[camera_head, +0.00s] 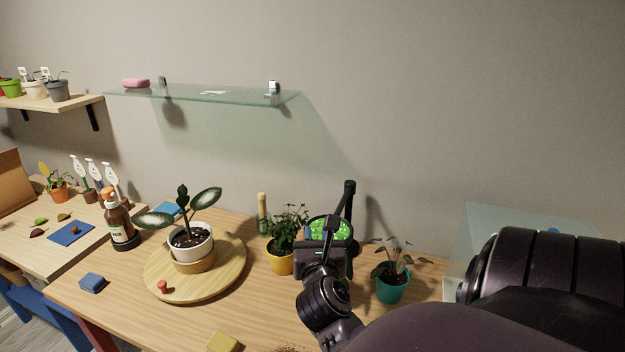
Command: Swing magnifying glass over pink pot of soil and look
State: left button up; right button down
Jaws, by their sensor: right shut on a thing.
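My right gripper (324,249) is in the middle of the table area, its arm coming in from the lower right. It is shut at a dark-rimmed round piece with a bright green, leafy-looking face, which seems to be the magnifying glass (326,229). A black upright bar (348,204) rises beside it. The lens is between a yellow pot and a teal pot; my gripper hides part of its rim. I cannot make out a pink pot of soil in this view. My left gripper is not in view.
A white-potted plant (190,243) stands on a round wooden board (230,265). A yellow pot (280,262) and a teal pot (391,289) flank my gripper. A brown bottle (119,223) stands at left. A glass shelf (215,94) hangs above. The table front has free room.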

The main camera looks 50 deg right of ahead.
dwell(0.4)
jog(key=c, duration=1)
grip_release()
